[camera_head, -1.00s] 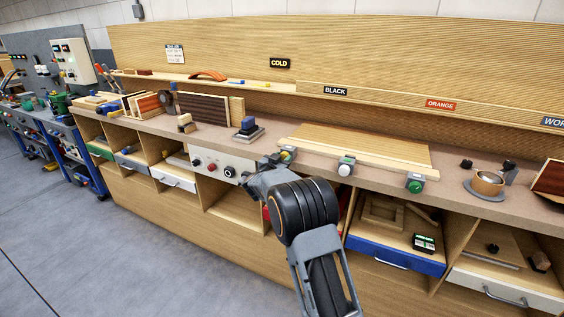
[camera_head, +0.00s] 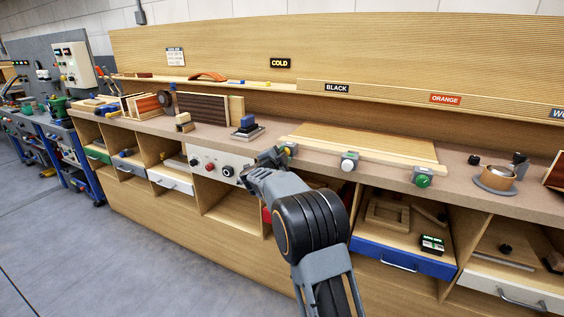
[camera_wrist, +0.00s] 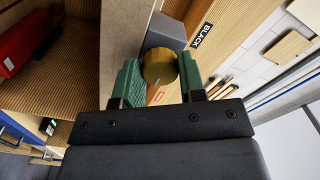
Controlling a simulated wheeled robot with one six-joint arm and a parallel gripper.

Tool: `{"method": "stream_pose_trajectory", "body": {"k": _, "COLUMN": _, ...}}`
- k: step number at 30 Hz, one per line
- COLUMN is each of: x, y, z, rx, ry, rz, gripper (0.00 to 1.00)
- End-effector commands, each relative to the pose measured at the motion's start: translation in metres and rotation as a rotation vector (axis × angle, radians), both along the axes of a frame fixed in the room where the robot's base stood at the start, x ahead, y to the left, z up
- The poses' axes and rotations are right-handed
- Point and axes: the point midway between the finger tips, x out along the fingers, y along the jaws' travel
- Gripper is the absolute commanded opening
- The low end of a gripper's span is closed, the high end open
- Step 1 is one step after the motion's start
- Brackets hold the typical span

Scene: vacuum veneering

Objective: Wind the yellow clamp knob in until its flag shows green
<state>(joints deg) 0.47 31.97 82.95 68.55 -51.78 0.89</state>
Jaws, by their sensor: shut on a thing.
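The yellow clamp knob (camera_wrist: 159,66) is round and sits between the two green jaw pads of my gripper (camera_wrist: 160,76) in the wrist view. The gripper is shut on it. Behind the knob is the grey clamp body (camera_wrist: 166,31). In the head view, my gripper (camera_head: 284,152) is at this clamp on the bench's front edge, left of the other clamps. My arm and gripper hide much of it there. I cannot make out the flag or its colour in either view.
A white-knobbed clamp (camera_head: 348,164) and a green-knobbed clamp (camera_head: 423,178) stand along the bench edge to the right. A pale board (camera_head: 365,146) lies behind them. A control panel (camera_head: 212,166) is to the left. Open shelves and a blue drawer (camera_head: 402,256) lie below.

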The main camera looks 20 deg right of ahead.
Motion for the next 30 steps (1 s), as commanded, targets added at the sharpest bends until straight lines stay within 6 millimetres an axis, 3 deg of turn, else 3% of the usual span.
{"method": "stream_pose_trajectory", "body": {"k": 30, "x": -0.0001, "y": -0.0001, "z": -0.0013, "rx": 0.653, "ry": -0.714, "rz": 0.001, "gripper": 0.14}}
